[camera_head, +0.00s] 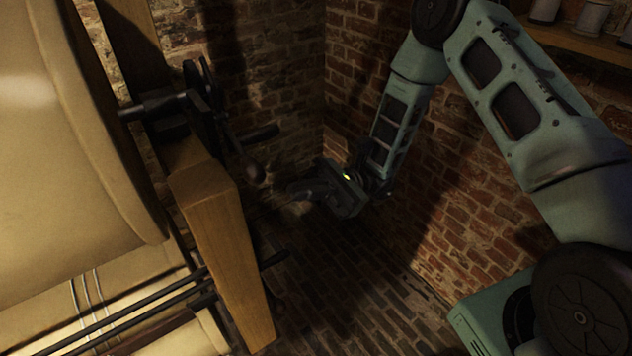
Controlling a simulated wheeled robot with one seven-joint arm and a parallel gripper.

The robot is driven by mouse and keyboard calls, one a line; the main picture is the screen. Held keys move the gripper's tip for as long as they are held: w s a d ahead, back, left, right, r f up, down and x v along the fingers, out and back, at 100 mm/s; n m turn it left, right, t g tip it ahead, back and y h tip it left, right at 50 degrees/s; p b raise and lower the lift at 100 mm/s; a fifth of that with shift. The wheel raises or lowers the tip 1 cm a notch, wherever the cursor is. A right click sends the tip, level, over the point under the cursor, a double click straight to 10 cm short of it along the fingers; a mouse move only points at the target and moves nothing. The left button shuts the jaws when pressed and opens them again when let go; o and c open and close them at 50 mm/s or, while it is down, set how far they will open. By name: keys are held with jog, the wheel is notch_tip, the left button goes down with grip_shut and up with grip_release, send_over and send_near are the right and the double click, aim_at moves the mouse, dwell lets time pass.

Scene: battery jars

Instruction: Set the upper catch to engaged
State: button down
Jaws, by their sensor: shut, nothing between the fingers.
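A large cream drum (70,130) is carried by a wooden frame post (222,240) at left. Dark metal fittings (200,95) sit at the post's top around the drum's axle, with a lever ending in a round knob (255,173). A dark peg (263,133) sticks out to the right above the knob, and a lower dark peg (274,260) shows beside the post. I cannot tell which part is the upper catch or its setting. My gripper (290,193) is shut and empty, pointing left, just right of the knob and seemingly apart from it.
Brick walls (450,170) meet in a corner behind my arm. Dark rods (110,318) run along the frame's lower left. A wooden shelf (580,42) with jars (592,15) is at upper right. The brick floor (340,290) below my gripper is clear and dim.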

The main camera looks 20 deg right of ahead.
aim_at(238, 145)
jog(key=s+a+r+p, duration=0.1)
jog(key=s+a+r, duration=0.1)
jog(key=a+r, duration=0.2)
jog(key=shift+s+a+r+p, duration=0.25)
jog(key=shift+a+r+p, duration=0.15)
jog(key=shift+r, duration=0.5)
jog(key=shift+a+r, duration=0.1)
